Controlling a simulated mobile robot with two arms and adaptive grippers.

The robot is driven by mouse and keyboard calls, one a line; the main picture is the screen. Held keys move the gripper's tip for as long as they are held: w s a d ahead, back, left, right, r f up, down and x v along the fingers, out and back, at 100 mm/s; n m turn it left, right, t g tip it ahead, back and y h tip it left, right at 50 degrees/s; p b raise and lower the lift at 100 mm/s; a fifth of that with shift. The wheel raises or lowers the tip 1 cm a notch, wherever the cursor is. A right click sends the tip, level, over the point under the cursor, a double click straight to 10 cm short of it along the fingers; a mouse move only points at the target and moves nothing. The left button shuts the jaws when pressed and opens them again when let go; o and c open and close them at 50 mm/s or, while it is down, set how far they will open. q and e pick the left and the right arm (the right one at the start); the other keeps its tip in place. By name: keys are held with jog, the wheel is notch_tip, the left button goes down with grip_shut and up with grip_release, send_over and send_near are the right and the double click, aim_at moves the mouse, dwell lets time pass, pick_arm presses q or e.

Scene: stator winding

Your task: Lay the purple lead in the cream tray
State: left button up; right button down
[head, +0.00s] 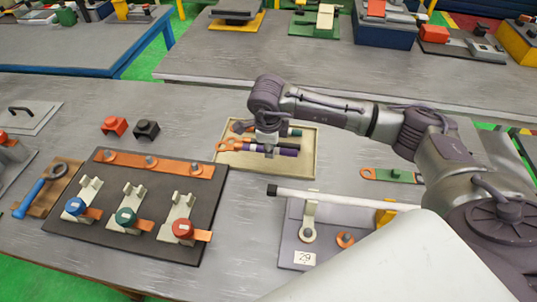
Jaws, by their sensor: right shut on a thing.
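The cream tray (304,168) lies on the grey table near the middle of the head view. My right gripper (268,150) points down over the tray and is shut on the purple lead (287,150). The lead has an orange eyelet end (228,144) at its left, inside the tray outline. I cannot tell whether the lead touches the tray floor. Other leads with dark and green parts (294,132) lie in the tray behind it, partly hidden by the gripper. My left gripper does not show.
A dark board (150,247) with an orange bar and several clamps with blue, green and red knobs stands at left. Red (114,126) and black (146,130) blocks lie behind it. A plate with a white rod (340,199) is in front of the tray. A green lead (390,175) lies at right.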

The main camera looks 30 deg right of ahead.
aim_at(270, 163)
notch_tip(270, 163, down, 4)
jog(key=shift+r+p, duration=0.15)
jog(key=shift+p, duration=0.35)
jog(key=shift+f, duration=0.3)
jog(key=c, duration=1.3)
grip_release()
jog(key=shift+r, duration=0.25)
notch_tip(270, 163, up, 12)
jog(key=s+a+b, duration=0.1)
jog(key=s+b, duration=0.1)
jog(key=b, duration=0.1)
jog(key=shift+a+f, duration=0.2)
jog(key=shift+a, duration=0.05)
jog(key=shift+f, duration=0.1)
